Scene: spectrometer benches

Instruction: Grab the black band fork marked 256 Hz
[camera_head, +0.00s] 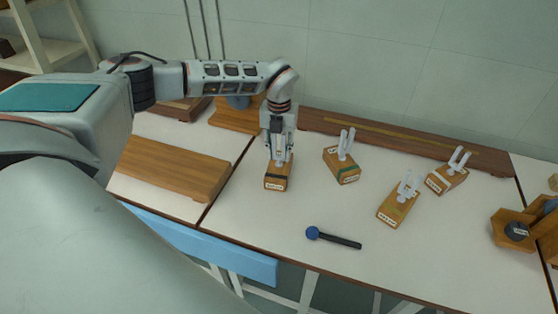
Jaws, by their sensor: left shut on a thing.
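The black band fork (277,180) is a wooden block with a dark stripe and a small pale label on its front. It stands on the white bench, leftmost of the fork blocks. The label is too small to read. My left gripper (279,157) points down over this block from behind and is shut on its fork. The fingers hide most of the prongs. The block appears to rest on the bench top. My right gripper is not in view.
To the right stand a green band fork (342,165), a yellowish band fork (398,206) and a pale band fork (446,178). A blue-headed mallet (334,238) lies in front. A long wooden rail (400,143) runs along the back. A wooden board (172,167) lies left.

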